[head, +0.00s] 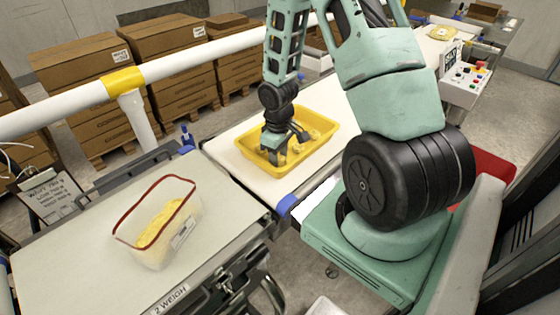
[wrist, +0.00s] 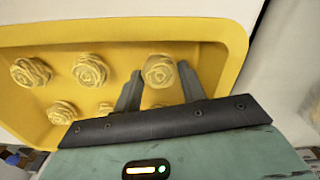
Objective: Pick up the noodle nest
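Several pale yellow noodle nests sit in a yellow tray (head: 306,157), on its floor. In the wrist view the tray (wrist: 236,50) holds a noodle nest (wrist: 159,71) between and slightly beyond my fingertips, with a small gap on each side. Other nests lie to its left: one at far left (wrist: 31,72), one nearer (wrist: 90,70), and lower ones (wrist: 61,112). My gripper (wrist: 159,76) is open and points down into the tray. In the head view my gripper (head: 287,149) is inside the tray and hides part of its contents.
A clear tub (head: 185,235) with a red rim and yellow contents stands on the weigh belt (head: 75,260) at left. A white rail (head: 190,65) with a yellow band runs behind, with cardboard boxes (head: 170,55) on pallets. A control box (head: 465,82) is at right.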

